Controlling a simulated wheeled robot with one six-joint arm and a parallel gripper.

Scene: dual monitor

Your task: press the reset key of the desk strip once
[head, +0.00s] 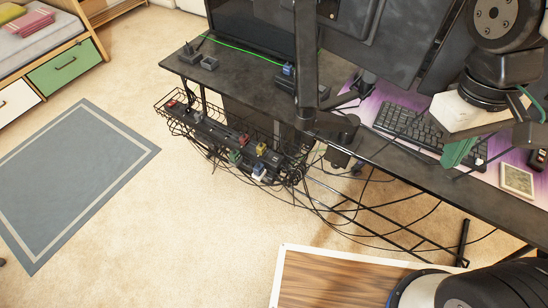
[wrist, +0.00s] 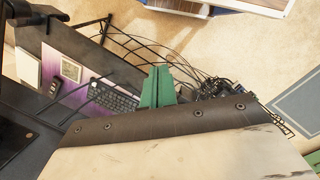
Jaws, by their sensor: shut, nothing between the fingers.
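My gripper (head: 458,153) has green fingers and is shut and empty, above the right part of the desk near the keyboard. In the wrist view its fingers (wrist: 158,86) are closed together. A black strip with a blue plug (head: 288,70) sits on the desktop near the monitor pole, and a small dark block (head: 208,63) lies near the desk's left corner. A long dark strip with several coloured plugs (head: 240,150) lies in the wire basket below the desk edge. I cannot tell which one is the desk strip, and no reset key can be made out. My gripper is well apart from all of these.
The dark desk (head: 225,75) carries monitors (head: 370,40) on a black pole (head: 306,70). A keyboard (head: 408,122) lies on a purple mat. Loose cables (head: 345,205) hang below the basket (head: 180,118). A grey rug (head: 75,180) lies on open carpet at left.

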